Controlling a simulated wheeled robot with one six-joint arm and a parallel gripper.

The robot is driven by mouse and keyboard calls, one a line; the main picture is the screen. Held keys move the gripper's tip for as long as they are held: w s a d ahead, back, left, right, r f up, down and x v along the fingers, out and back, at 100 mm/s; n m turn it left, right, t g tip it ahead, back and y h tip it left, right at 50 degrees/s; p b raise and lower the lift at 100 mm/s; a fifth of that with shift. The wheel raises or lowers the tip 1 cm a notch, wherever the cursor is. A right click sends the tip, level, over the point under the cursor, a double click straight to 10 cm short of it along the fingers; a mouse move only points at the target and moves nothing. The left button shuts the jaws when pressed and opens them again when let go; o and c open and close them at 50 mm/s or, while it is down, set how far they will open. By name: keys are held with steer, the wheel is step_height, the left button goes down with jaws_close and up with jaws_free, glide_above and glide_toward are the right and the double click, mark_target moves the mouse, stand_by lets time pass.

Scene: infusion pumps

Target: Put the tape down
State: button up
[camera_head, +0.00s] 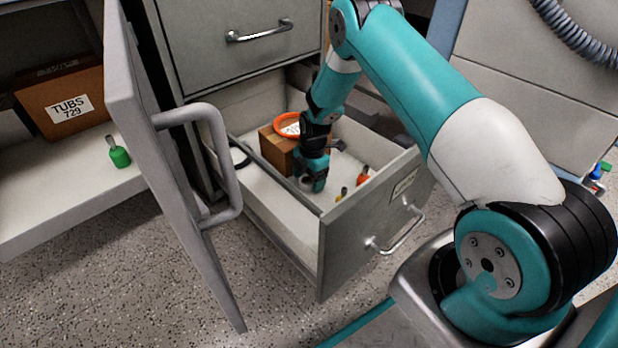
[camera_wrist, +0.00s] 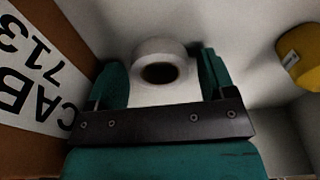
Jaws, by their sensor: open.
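The tape is a white roll (camera_wrist: 160,68) with a dark core. In the wrist view it sits on the pale drawer floor between the two teal fingers of my gripper (camera_wrist: 163,75). The fingers are spread, one on each side of the roll, with a narrow gap visible. In the head view my gripper (camera_head: 314,180) reaches down into the open drawer (camera_head: 283,234), and the tape is mostly hidden behind it.
A brown box (camera_head: 274,151) with an orange ring (camera_head: 288,124) on top stands beside my gripper. Its "CAB 713" label (camera_wrist: 32,75) is close in the wrist view. A cabinet door (camera_head: 165,165) stands open left.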

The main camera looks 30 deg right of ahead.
steer(key=shift+r, duration=0.15)
step_height(320, 180, up, 12)
steer(key=d+p, duration=0.1)
steer(key=p, duration=0.8)
step_height(320, 180, up, 6)
steer(key=m, duration=0.1)
glide_above(312, 182)
steer(key=a, duration=0.3)
steer(key=s+a+r+m, duration=0.2)
steer(key=s+a+r, duration=0.1)
steer(key=r, duration=0.2)
steer(key=s+a+r+m+y, duration=0.1)
steer(key=s+a+r, duration=0.15)
steer(key=r, duration=0.25)
steer(key=s+a+r+m, duration=0.2)
steer(key=a+r, duration=0.2)
steer(key=r, duration=0.1)
steer(key=s+a+r+m, duration=0.2)
steer(key=s+r, duration=0.2)
steer(key=s, duration=0.4)
steer(key=s+a+r+m+y, duration=0.1)
steer(key=s+a+r+m, duration=0.1)
steer(key=s, duration=0.6)
steer(key=s+a+r+m, duration=0.3)
steer(key=s+r, duration=0.3)
steer(key=s, duration=0.2)
steer(key=shift+s+a+y, duration=0.15)
steer(key=shift+a+y, duration=0.15)
steer(key=shift+y, duration=0.1)
